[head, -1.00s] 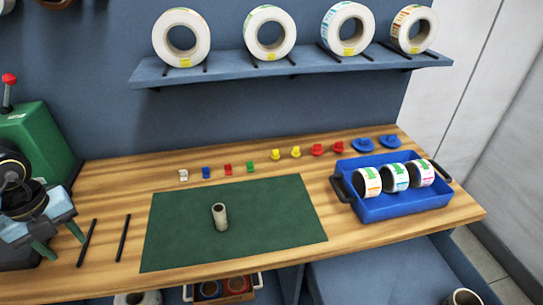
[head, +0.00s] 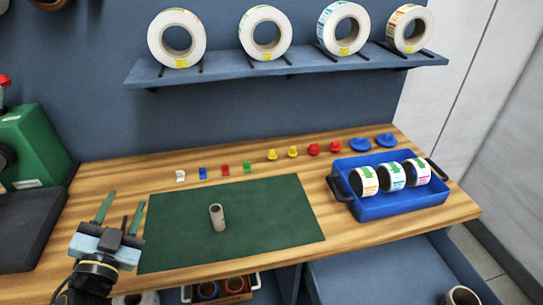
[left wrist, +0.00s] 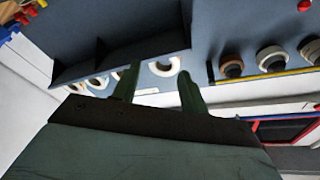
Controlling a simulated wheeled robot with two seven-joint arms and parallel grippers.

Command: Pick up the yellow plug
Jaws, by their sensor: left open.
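Two small yellow plugs stand in the row at the back of the wooden bench in the head view, a left one (head: 272,155) and a right one (head: 293,152). They are just behind the green mat's far edge. My left gripper (head: 121,208) is at the mat's left edge, well to the left and in front of the plugs. Its two green fingers are apart with nothing between them. They also show spread in the left wrist view (left wrist: 158,84), where I cannot make out the yellow plugs. My right gripper is not in view.
A cardboard core (head: 218,217) stands on the green mat (head: 280,225). White, blue, red and green pieces sit left of the plugs; red plugs (head: 314,149) and blue discs (head: 360,144) sit right. A blue tray (head: 405,211) holds label rolls. A shelf (head: 290,65) with rolls hangs above.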

